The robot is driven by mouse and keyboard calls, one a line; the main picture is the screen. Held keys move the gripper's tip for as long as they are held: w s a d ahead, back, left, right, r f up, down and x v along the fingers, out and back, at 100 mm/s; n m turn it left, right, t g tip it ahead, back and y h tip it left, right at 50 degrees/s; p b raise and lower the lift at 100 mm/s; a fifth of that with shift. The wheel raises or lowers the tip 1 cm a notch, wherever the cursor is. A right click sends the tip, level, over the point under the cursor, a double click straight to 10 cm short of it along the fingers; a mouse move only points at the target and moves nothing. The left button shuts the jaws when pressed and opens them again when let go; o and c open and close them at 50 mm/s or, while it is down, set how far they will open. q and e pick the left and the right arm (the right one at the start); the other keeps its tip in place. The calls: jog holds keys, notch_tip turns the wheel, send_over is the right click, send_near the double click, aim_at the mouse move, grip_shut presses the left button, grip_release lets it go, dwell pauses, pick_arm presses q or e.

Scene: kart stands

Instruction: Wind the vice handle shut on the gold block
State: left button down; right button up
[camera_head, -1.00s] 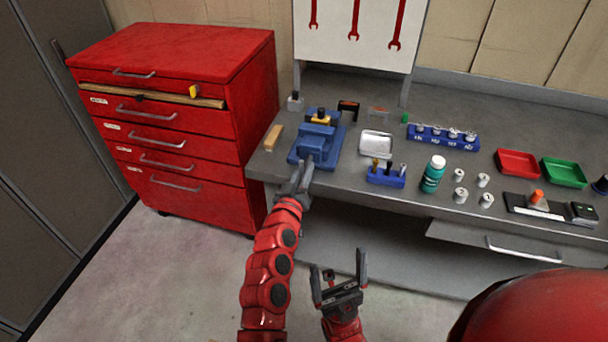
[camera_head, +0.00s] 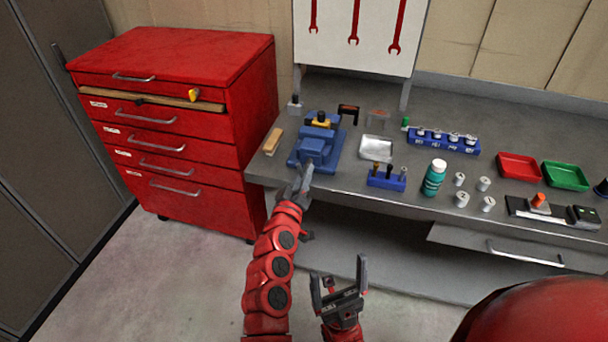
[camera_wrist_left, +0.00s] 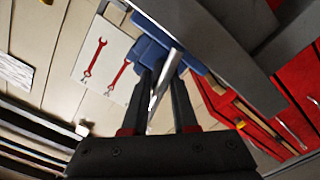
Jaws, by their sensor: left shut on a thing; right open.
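The blue vice (camera_head: 312,152) stands near the bench's front left edge. The gold block (camera_head: 321,121) sits at its jaws, with a dark piece on top; whether the jaws touch it I cannot tell. My left gripper (camera_head: 303,183) is at the vice's front, shut on the vice handle. In the left wrist view the handle (camera_wrist_left: 165,78) is a pale metal bar between the fingers of the left gripper (camera_wrist_left: 163,85), with the blue vice (camera_wrist_left: 160,45) beyond. My right gripper (camera_head: 339,287) is open and empty, low in front of the bench.
A wooden block (camera_head: 272,141) lies left of the vice. A metal tray (camera_head: 376,148), a blue tool holder (camera_head: 386,181) and a teal bottle (camera_head: 433,178) stand to its right. The red drawer cabinet (camera_head: 180,120) is close on the left.

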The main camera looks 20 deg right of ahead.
pick_arm(q)
jog(key=c, duration=0.8)
grip_release()
jog(key=shift+o, duration=0.2)
jog(key=shift+s+a+f, duration=0.15)
jog(key=shift+s+a, duration=0.1)
jog(key=shift+s, duration=0.3)
jog(key=b+v, duration=0.2)
jog(key=v, duration=1.4)
jog(key=shift+a, duration=0.2)
